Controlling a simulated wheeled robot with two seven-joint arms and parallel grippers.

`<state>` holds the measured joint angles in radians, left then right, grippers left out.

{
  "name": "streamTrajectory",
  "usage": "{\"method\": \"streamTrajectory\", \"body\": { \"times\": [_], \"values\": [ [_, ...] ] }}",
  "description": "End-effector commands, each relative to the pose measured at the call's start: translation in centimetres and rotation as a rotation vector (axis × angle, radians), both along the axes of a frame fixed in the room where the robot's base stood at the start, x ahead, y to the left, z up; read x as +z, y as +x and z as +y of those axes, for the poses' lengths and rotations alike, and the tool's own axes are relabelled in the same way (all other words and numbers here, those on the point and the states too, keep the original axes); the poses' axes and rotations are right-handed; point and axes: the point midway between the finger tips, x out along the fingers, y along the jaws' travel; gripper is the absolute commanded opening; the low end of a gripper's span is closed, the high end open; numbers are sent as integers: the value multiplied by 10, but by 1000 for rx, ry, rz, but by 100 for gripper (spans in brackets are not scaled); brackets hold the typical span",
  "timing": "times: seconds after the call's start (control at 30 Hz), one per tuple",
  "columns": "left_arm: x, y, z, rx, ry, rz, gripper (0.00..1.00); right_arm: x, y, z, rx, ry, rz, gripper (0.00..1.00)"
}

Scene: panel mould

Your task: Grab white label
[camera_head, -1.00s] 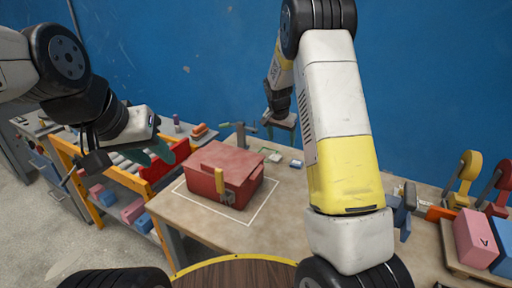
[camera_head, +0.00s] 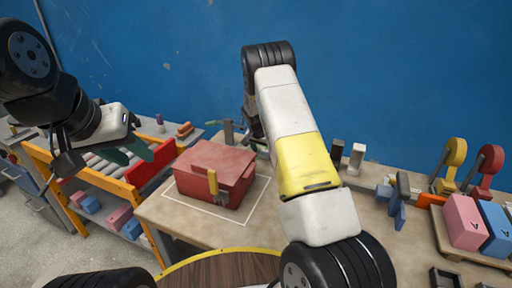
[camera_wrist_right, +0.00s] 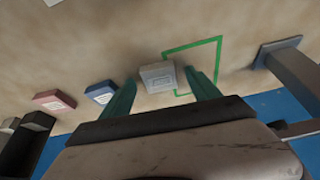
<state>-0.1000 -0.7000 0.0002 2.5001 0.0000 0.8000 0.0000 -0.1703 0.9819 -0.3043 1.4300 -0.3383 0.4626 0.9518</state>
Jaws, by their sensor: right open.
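The white label (camera_wrist_right: 157,76) is a small pale block with a printed face, lying on the bench in the right wrist view. My right gripper (camera_wrist_right: 163,88) is open, with one teal finger on each side of the label and gaps visible. I cannot tell how far above the bench the fingertips are. In the head view my right gripper and the label are hidden behind my right arm. My left gripper (camera_head: 126,153) is at the left, its teal fingers apart and empty, far from the label.
A green outline (camera_wrist_right: 218,62) is marked beside the label. A red label (camera_wrist_right: 53,100) and a blue label (camera_wrist_right: 100,92) lie to its left. A grey post on a base (camera_wrist_right: 290,65) stands at right. A red box (camera_head: 213,170) sits on the bench; pink and blue blocks (camera_head: 465,222) are at right.

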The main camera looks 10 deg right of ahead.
Motion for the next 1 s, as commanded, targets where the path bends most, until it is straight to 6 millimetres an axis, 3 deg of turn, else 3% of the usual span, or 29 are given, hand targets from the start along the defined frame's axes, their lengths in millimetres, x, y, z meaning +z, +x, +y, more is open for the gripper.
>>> {"method": "streamTrajectory", "body": {
  "times": [0.23, 0.5, 0.6, 1.0],
  "values": [
    [0, 0, 0, 0, 0, 0, 36, -2, 1, -1, 0, 0, -1, 71],
    [0, 0, 0, 0, 0, 0, 36, -2, 1, 0, 0, 0, -1, 20],
    [0, 0, 0, 0, 0, 0, 36, -2, 1, 0, 0, 0, -1, 6],
    [0, 0, 0, 0, 0, 0, 36, 8, 1, 0, 0, 1, -2, 6]
  ]
}}
